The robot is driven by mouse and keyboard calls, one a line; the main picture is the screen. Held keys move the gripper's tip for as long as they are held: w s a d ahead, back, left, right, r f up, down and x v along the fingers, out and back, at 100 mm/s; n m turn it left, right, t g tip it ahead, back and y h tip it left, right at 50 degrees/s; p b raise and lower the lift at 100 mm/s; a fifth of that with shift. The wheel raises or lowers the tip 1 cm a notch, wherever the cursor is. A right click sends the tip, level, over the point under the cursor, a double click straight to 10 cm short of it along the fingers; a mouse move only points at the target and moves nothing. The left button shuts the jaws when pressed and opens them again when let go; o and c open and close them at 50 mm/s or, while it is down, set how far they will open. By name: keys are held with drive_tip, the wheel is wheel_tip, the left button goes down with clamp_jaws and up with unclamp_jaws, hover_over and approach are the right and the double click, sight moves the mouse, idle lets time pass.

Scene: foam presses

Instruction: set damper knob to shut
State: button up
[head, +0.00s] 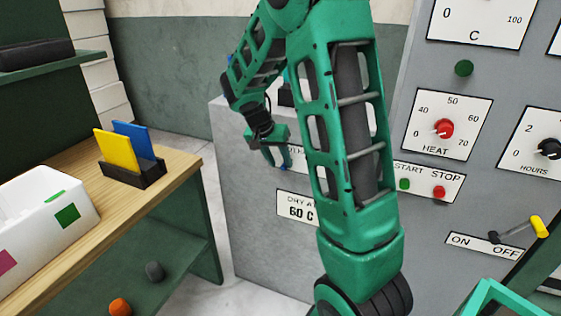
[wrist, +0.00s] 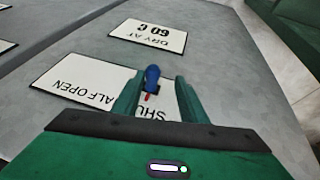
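The damper knob (wrist: 152,77) is a small blue knob on a grey panel, seen in the wrist view. A small red mark shows just below it, on the side of the "SHUT" lettering. Its white label plate (wrist: 72,82) appears upside down; "ALF OPEN" and "SHU" can be read, and the rest is hidden by my gripper. My gripper (wrist: 156,98) is open, one green finger on each side near the knob, with gaps visible. In the head view my gripper (head: 277,153) is at the grey cabinet's front, beside a partly hidden label plate.
A "DRY AT 60 C" plate (wrist: 148,36) is near the knob. In the head view, a red HEAT knob (head: 443,128), START and STOP buttons (head: 439,192) and a yellow-tipped ON/OFF lever (head: 539,227) are to the right. A wooden bench (head: 150,205) stands left.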

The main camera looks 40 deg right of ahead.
drive_tip(key=shift+s+d, duration=0.1)
drive_tip(key=shift+s, duration=0.05)
drive_tip(key=shift+r, duration=0.15)
drive_tip(key=v, duration=1)
drive_tip(key=shift+r, duration=0.15)
